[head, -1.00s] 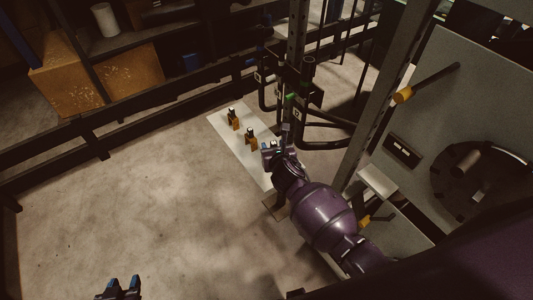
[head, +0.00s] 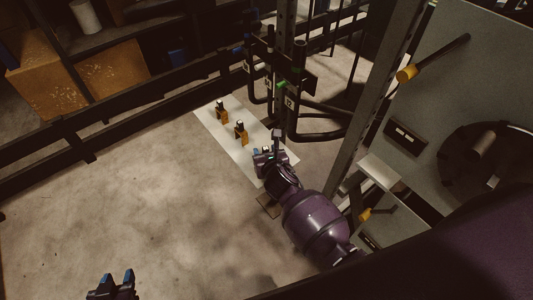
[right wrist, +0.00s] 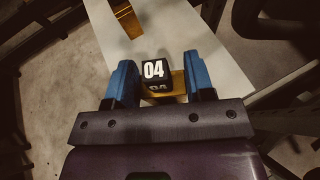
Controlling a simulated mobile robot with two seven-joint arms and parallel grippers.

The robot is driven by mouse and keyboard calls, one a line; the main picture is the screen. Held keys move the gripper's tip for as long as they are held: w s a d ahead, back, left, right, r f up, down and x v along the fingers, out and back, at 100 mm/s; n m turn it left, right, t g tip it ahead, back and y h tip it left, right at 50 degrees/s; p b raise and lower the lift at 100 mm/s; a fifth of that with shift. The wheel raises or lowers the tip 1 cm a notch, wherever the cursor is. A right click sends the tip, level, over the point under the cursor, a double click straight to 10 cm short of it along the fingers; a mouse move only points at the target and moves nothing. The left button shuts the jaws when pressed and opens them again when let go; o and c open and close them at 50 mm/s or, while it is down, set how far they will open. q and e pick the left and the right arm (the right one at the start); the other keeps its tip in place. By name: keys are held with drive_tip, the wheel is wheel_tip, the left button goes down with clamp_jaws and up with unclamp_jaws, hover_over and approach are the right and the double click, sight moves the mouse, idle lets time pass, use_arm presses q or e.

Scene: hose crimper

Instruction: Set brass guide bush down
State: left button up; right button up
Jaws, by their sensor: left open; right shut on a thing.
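My right gripper (head: 268,157) is over the near end of a white board (head: 213,131), its fingers pointing at the board. In the right wrist view, its two blue fingers (right wrist: 160,75) are shut on the brass guide bush (right wrist: 177,86), a brass-yellow part with a black block marked 04 (right wrist: 153,70) on it. The fingers and palm hide its lower part, and I cannot tell whether it touches the board. My left gripper (head: 115,277) is open and empty at the bottom left of the head view, far from the board.
Two brass-yellow pieces with dark tops, a farther one (head: 221,113) and a nearer one (head: 240,134), stand on the board. A dark post with hoses (head: 287,85) rises just behind. A grey machine panel (head: 445,95) stands at the right. The concrete floor left of the board is clear.

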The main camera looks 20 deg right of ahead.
drive_tip(key=o, duration=0.5)
drive_tip(key=shift+f, duration=0.1)
drive_tip(key=o, duration=0.5)
drive_tip(key=shift+r, duration=0.2)
drive_tip(key=p+v, duration=0.1)
drive_tip(key=v, duration=1.1)
drive_tip(key=shift+a+p, duration=0.1)
drive_tip(key=shift+p, duration=0.25)
